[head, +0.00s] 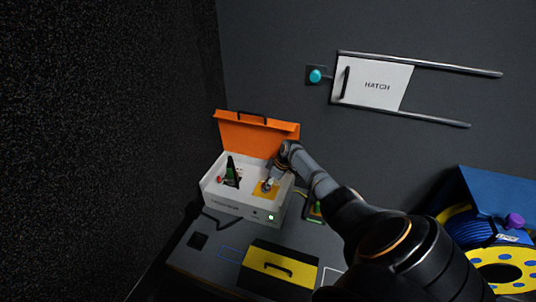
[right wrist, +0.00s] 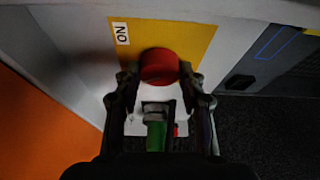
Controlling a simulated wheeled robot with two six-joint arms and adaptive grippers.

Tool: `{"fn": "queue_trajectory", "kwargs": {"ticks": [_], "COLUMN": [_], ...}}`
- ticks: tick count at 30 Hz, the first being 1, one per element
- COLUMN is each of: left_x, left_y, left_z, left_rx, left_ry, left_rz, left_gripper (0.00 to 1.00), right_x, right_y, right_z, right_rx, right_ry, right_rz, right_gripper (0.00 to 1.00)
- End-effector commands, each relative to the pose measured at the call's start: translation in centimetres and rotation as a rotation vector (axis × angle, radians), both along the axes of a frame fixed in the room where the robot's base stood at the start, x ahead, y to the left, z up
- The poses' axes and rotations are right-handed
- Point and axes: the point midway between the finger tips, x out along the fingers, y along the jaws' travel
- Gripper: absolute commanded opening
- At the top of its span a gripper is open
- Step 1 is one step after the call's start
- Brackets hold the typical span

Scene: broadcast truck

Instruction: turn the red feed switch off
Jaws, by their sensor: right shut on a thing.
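The red feed switch shows in the right wrist view as a round red knob (right wrist: 159,64) on a yellow panel (right wrist: 190,38). An "ON" label (right wrist: 121,34) is beside it at the upper left. In the head view the yellow panel (head: 259,191) is inside an open white case (head: 236,211) with a raised orange lid (head: 257,134). My right gripper (head: 268,184) reaches down to this panel. In the right wrist view its fingers (right wrist: 158,82) are on both sides of the red knob, shut on it. My left gripper is out of view.
A dark green upright thing (head: 232,170) stands inside the case, left of my gripper. A yellow drawer or box (head: 277,266) with a black handle is in front. A blue bin (head: 492,190) and yellow reel (head: 492,256) are at right. A hatch (head: 374,84) is on the wall.

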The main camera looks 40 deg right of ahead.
Motion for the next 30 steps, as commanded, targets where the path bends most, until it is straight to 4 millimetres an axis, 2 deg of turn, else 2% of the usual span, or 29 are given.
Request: {"fn": "queue_trajectory", "kwargs": {"ticks": [1,9,28,29,30], "left_x": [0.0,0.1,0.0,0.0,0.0], "left_y": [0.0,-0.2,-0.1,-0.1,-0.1], "left_z": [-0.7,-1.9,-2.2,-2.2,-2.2], "left_rx": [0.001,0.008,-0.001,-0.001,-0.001], "left_ry": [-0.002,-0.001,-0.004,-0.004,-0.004], "left_rz": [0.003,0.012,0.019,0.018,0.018], "left_gripper": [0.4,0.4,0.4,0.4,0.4], "right_x": [0.1,0.1,0.1,0.1,0.1], "right_y": [-0.1,-0.1,0.0,0.0,0.0], "right_z": [-0.3,-0.2,0.0,0.0,0.0], "right_rx": [-0.001,-0.001,-0.001,-0.001,-0.001], "right_ry": [-0.003,-0.002,-0.001,-0.001,-0.001], "right_rz": [0.028,0.152,0.2,0.2,0.2], "right_gripper": [0.09,0.09,0.09,0.42,0.47]}}
